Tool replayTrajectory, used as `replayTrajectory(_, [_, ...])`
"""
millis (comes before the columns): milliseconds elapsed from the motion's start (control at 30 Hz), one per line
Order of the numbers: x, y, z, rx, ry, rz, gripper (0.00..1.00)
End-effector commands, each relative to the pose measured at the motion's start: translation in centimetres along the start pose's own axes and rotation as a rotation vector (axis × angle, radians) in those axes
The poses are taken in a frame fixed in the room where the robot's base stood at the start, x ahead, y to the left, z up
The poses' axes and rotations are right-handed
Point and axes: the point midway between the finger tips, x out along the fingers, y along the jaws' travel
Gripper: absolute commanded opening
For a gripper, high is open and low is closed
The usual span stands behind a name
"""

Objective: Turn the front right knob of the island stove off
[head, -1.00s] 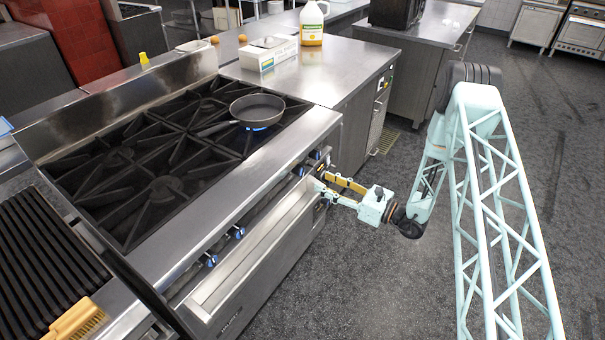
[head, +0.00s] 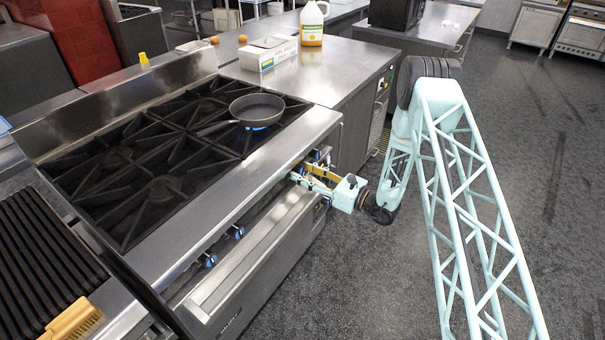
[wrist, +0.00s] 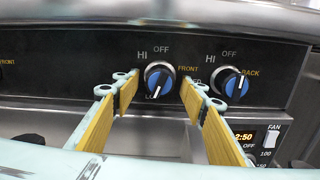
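The island stove (head: 150,262) has a pan (head: 257,108) on its front right burner, with a blue flame (head: 258,128) beneath. In the wrist view the knob labelled FRONT (wrist: 158,78) has a blue face, and its white mark points down, away from OFF at the top. My gripper (head: 303,172) is at the right end of the stove's front panel. In the wrist view my gripper (wrist: 159,86) is open, with one yellow-padded finger on each side of the FRONT knob. Small gaps show beside the knob; in the head view it is largely hidden by my fingers.
The BACK knob (wrist: 236,86) is close to the right of my right finger. A display and FAN switch (wrist: 273,134) sit below it. The oven door handle (head: 245,262) runs below the panel. The floor in front is clear.

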Motion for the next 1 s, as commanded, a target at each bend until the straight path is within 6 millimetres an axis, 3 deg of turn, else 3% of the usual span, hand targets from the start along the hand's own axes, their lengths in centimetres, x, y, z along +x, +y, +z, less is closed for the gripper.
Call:
replayTrajectory(467, [0.65, 0.05, 0.01, 0.001, 0.000, 0.001, 0.40])
replayTrajectory(733, [0.63, 0.05, 0.01, 0.001, 0.000, 0.001, 0.16])
replayTrajectory(1000, [0.63, 0.06, 0.01, 0.010, 0.000, 0.001, 0.15])
